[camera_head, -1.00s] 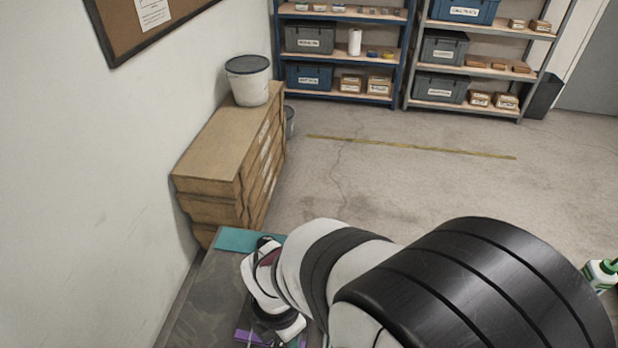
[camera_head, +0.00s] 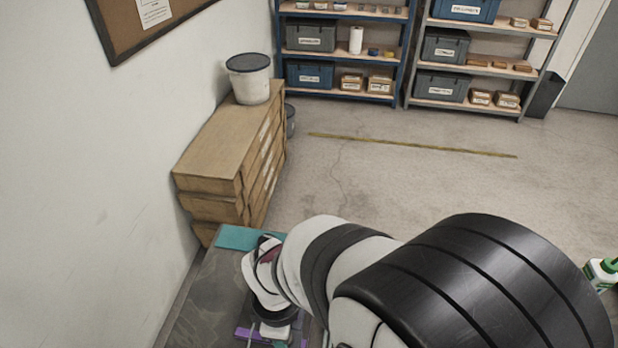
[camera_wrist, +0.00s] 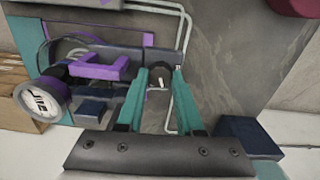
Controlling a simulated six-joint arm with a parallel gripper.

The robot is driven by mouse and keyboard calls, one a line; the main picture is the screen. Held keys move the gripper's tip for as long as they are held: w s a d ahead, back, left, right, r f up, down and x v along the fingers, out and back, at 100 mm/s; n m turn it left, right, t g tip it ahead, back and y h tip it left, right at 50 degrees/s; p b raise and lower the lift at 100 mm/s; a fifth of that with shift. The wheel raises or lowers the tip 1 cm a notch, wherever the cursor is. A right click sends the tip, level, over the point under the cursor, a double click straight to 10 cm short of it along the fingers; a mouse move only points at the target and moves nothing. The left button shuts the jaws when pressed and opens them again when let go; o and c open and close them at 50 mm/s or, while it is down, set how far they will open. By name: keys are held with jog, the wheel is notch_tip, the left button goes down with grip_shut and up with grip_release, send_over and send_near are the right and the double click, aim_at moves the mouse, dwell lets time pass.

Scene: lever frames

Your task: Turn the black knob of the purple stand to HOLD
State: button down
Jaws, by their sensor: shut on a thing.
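The purple stand (camera_wrist: 92,70) shows in the wrist view left of centre, with a purple bracket on a dark body. In the head view only a purple edge (camera_head: 243,333) of it shows below my wrist. The black knob (camera_wrist: 160,72) with a white mark sits between the tips of my gripper (camera_wrist: 158,85), whose two teal fingers are shut on it. I cannot read any HOLD label or tell which position the mark points to. In the head view my own arm hides the knob and fingertips.
A round gauge (camera_wrist: 42,97) stands left of the fingers. A bent metal pipe (camera_wrist: 187,30) runs around the knob's right side. A dark blue block (camera_wrist: 248,135) lies at the right. Wooden drawers (camera_head: 225,150) stand by the wall. The grey tabletop (camera_wrist: 235,65) is clear right of the pipe.

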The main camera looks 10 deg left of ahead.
jog(key=shift+m, duration=0.7)
jog(key=shift+a, duration=0.1)
jog(key=c, duration=0.5)
grip_release()
jog(key=shift+c, duration=0.2)
